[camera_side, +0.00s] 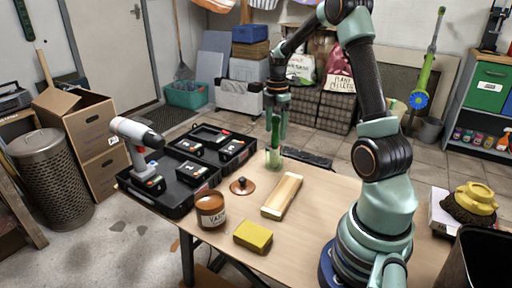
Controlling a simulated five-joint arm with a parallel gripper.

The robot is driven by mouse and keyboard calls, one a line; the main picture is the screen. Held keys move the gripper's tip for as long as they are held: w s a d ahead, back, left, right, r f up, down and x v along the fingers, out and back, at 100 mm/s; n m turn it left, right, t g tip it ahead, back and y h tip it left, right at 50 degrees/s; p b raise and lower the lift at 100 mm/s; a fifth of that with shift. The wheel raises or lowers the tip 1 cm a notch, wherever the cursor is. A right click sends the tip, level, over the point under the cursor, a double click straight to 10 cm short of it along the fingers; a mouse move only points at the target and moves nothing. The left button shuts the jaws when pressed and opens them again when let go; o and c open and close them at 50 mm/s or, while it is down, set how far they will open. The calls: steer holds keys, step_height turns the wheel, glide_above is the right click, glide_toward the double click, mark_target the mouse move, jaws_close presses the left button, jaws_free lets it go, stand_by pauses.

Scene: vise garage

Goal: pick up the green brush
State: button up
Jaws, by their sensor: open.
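The green brush (275,133) stands about upright in a small clear, greenish cup (273,158) at the far edge of the wooden table. Its upper part shows as a green handle; its lower end is hard to make out inside the cup. My gripper (277,121) points down right above the cup, with its open fingers at the upper part of the brush. At this size I cannot tell whether a finger touches it.
An open black tool case (176,206) with a drill (139,150) lies at the left. A copper lid (242,186), brown jar (211,210), yellow sponge (253,236) and wooden block (282,196) sit nearer on the table (320,210). The table right of the block is bare.

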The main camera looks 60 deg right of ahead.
steer(key=shift+f, duration=0.2)
jaws_close()
steer(key=shift+r, duration=0.15)
